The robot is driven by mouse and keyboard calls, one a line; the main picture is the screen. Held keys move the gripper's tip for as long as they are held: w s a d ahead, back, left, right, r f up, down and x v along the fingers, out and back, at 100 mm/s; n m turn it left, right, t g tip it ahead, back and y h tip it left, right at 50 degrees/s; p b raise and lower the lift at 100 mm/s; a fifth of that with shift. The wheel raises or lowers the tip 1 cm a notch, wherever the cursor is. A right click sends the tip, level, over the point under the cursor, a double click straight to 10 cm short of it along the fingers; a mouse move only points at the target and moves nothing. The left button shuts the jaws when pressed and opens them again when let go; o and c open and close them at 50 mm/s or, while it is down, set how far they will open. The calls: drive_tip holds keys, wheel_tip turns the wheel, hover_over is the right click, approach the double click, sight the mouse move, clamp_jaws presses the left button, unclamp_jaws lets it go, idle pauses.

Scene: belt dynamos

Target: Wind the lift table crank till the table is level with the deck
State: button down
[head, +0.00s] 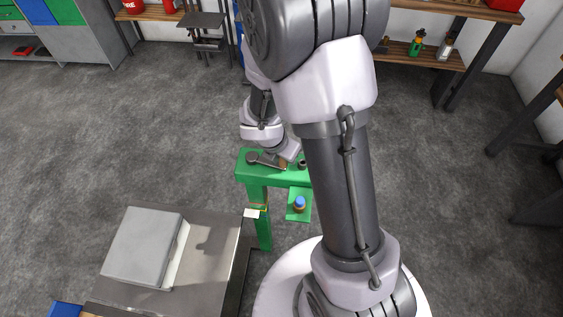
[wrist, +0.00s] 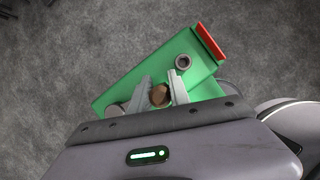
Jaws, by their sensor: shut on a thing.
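A green stand (head: 243,164) is in front of me in the head view, partly hidden by my arm. The crank (head: 268,161) lies on its top, running from a round hub at left to a brown knob (wrist: 159,95). My gripper (wrist: 160,91) is shut on that knob, one finger on each side, in the wrist view. The hub (wrist: 116,108) shows left of the fingers. A small green platform (head: 297,216), probably the lift table, sits lower beside the post and carries a blue-topped object (head: 299,203). I cannot tell which surface is the deck.
A dark socket (wrist: 183,62) stands on the green top, near its red end (wrist: 208,42). A bench (head: 213,265) with a grey box (head: 144,247) stands at the lower left. A white tag (head: 251,213) is by the post. Open grey floor lies behind.

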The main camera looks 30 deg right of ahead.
drive_tip(key=w+n, duration=0.1)
drive_tip(key=w+d+n, duration=0.1)
drive_tip(key=shift+d+n+t, duration=0.2)
drive_tip(key=shift+n+t, duration=0.1)
drive_tip(key=shift+t, duration=0.1)
drive_tip(key=shift+w+d+n+t+y, duration=0.2)
drive_tip(key=shift+w+n+y, duration=0.1)
drive_tip(key=shift+w+n, duration=0.4)
drive_tip(key=shift+w+d+n+t+y, duration=0.25)
drive_tip(key=shift+w+n, duration=0.25)
drive_tip(key=shift+n, duration=0.3)
drive_tip(key=c, duration=1.2)
unclamp_jaws()
drive_tip(key=p+v, duration=1.2)
drive_tip(key=v, duration=0.5)
drive_tip(key=shift+r, duration=0.25)
